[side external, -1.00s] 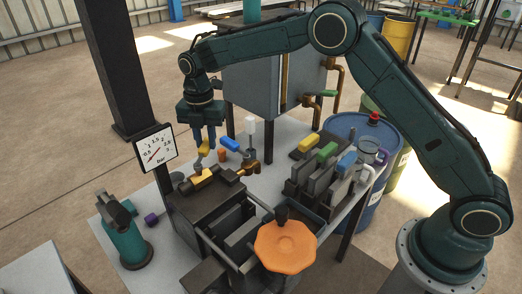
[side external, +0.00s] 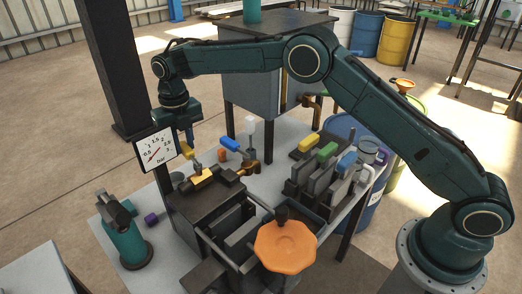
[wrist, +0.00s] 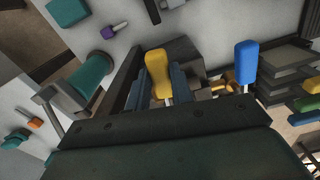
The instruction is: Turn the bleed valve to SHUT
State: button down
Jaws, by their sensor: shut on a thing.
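My gripper (side external: 188,138) is shut on a yellow-handled tool (wrist: 157,72), which stands between its fingers in the wrist view. A grey shaft shows below the handle. In the side external view the tool is close above a yellow piece (side external: 201,178) on top of the dark press body (side external: 183,206); I cannot tell whether they touch. A brass fitting (side external: 249,168) sticks out at the right of the press top. No part is clearly marked as the bleed valve, and I see no SHUT mark.
A pressure gauge (side external: 155,149) stands just left of my gripper.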

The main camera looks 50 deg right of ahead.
aim_at(183, 146)
jog(key=shift+a+r, duration=0.1)
jog(key=shift+a, duration=0.05)
dwell(0.3)
jog(key=c, duration=1.2)
grip_release()
notch_tip(183, 146, up, 14)
jog(key=shift+f, duration=0.2)
jog(key=shift+c, duration=0.5)
